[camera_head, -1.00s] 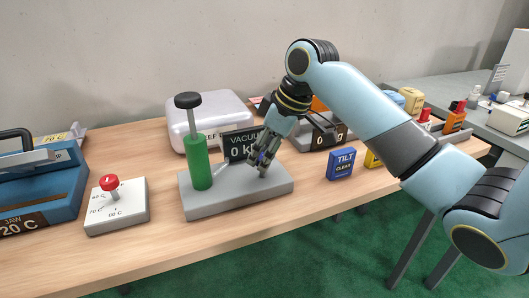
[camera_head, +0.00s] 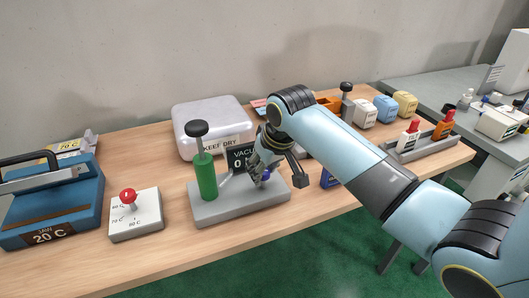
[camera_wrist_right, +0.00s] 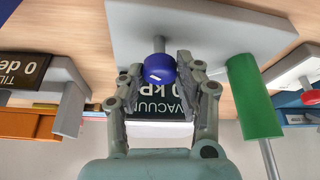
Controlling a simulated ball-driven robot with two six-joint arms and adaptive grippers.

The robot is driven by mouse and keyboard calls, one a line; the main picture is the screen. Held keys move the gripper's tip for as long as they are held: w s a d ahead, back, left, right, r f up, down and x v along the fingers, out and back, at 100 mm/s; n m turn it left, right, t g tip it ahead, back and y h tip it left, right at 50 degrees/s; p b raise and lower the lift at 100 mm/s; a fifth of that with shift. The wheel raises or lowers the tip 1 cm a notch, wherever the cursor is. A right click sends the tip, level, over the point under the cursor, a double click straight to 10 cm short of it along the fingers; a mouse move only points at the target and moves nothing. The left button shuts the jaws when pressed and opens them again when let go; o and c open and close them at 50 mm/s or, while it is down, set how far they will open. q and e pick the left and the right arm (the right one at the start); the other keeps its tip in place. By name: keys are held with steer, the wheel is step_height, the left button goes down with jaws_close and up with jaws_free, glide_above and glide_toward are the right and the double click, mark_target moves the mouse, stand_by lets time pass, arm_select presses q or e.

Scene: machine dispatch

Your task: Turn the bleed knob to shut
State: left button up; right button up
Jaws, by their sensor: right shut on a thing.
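The bleed knob is a small blue knob (camera_wrist_right: 161,69) with a white mark, on a short stem on the grey base (camera_head: 222,211) of the vacuum pump. In the head view it is mostly hidden by my right gripper (camera_head: 264,176). In the right wrist view, the fingers of my right gripper (camera_wrist_right: 160,75) lie on both sides of the knob, shut on it. The pump's green cylinder (camera_head: 206,178) with a black handle stands left of the gripper. The dark VACUUM display (camera_head: 238,155) behind is partly covered. My left gripper is not in view.
A white box (camera_head: 212,118) marked KEEP DRY stands behind the pump. A white dial block with a red knob (camera_head: 128,195) and a blue machine (camera_head: 50,205) are at left.

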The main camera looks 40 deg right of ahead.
steer(key=shift+a+r+m+h+p, duration=0.1)
steer(key=shift+r+m+h+p, duration=0.2)
steer(key=shift+m+p, duration=0.65)
steer(key=shift+f+m+h+p, duration=0.15)
steer(key=shift+m+h+p, duration=0.3)
steer(key=shift+m, duration=0.5)
steer(key=m+h, duration=0.1)
steer(key=m, duration=0.1)
steer(key=shift+w+f+m+g, duration=0.1)
steer(key=shift+m+g, duration=0.2)
steer(key=m+g+h, duration=0.1)
steer(key=m, duration=0.3)
steer(key=shift+w+a+m, duration=0.1)
steer(key=shift+m, duration=0.3)
steer(key=o, duration=1.1)
